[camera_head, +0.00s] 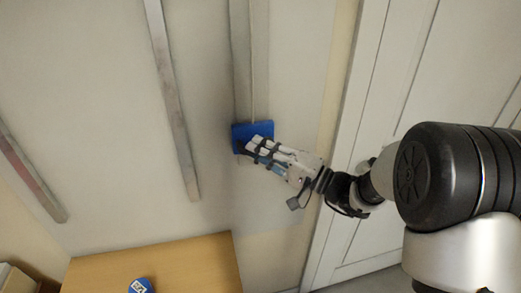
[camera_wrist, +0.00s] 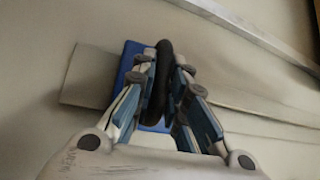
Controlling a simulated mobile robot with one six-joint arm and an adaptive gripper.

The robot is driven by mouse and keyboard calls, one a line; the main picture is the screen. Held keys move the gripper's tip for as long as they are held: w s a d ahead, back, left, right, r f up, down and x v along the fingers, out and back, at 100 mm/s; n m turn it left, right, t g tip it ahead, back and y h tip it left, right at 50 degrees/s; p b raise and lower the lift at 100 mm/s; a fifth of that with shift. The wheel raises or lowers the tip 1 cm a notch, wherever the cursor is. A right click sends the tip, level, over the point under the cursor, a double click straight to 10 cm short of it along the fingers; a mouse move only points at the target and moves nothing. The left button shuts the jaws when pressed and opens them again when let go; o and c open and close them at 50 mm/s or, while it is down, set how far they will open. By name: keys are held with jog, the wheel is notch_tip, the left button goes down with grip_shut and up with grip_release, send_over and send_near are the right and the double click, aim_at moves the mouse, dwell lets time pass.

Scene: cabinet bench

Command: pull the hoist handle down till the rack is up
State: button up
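The hoist handle shows in the wrist view as a black loop (camera_wrist: 165,72) in front of a blue block (camera_wrist: 130,62). In the head view the blue block (camera_head: 240,132) sits at the lower end of a grey vertical rail (camera_head: 241,60) with a thin cord. My gripper (camera_head: 254,146) reaches it from the lower right. In the wrist view the fingers of my gripper (camera_wrist: 164,72) lie on both sides of the black loop and appear to press on it. The fingers hide part of the block. I cannot make out the rack.
Two metal strips (camera_head: 172,90) (camera_head: 30,172) run along the pale wall to the left. A wooden surface (camera_head: 165,265) lies below, with a round blue item (camera_head: 140,286) at its front. A white panelled door (camera_head: 385,60) stands to the right, behind my arm.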

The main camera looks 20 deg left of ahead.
grip_shut()
jog(key=f+b, duration=0.1)
jog(key=b, duration=0.1)
jog(key=shift+f+b, duration=0.35)
jog(key=shift+f, duration=0.05)
jog(key=shift+o, duration=1.4)
grip_release()
jog(key=shift+r, duration=0.1)
jog(key=shift+d, duration=0.1)
